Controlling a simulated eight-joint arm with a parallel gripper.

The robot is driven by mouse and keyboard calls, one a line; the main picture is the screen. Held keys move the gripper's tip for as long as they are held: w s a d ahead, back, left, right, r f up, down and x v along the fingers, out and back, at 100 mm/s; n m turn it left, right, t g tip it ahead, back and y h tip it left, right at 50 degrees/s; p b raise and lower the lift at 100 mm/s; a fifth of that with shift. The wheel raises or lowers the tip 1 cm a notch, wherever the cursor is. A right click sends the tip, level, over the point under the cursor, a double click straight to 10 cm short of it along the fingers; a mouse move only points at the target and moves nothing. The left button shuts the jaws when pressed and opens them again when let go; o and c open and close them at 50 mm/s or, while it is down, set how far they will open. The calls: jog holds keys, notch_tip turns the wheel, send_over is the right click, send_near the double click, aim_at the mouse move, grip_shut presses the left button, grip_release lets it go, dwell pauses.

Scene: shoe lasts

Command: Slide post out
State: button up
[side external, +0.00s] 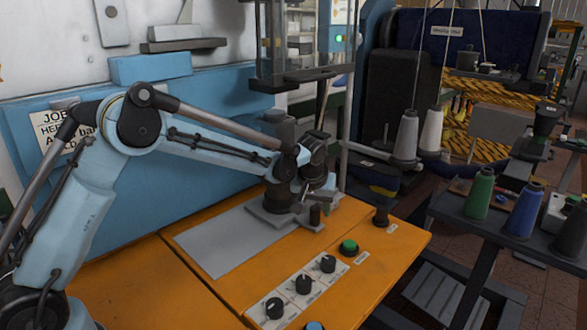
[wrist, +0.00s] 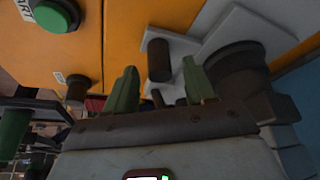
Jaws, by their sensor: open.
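A short dark round post (side external: 315,215) stands on a grey base plate (side external: 264,217) on the orange bench. In the wrist view the same post (wrist: 158,60) appears between the tips of two green fingers. My gripper (wrist: 159,68) is open, with a visible gap on each side of the post, and holds nothing. In the side view my gripper (side external: 321,188) is dark and small, close above and beside the post. The fingertips are hard to make out there. Whether they reach around the post in depth I cannot tell.
A thick dark column (wrist: 238,75) stands close beside the right finger. A labelled dark peg (side external: 381,217), a green button (side external: 349,246) and several black knobs (side external: 303,284) are on the bench. A flat grey sheet (side external: 215,250) lies at left; a rack with thread spools (side external: 524,212) stands at right.

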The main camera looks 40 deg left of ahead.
jog(key=shift+x, duration=1.3)
grip_shut()
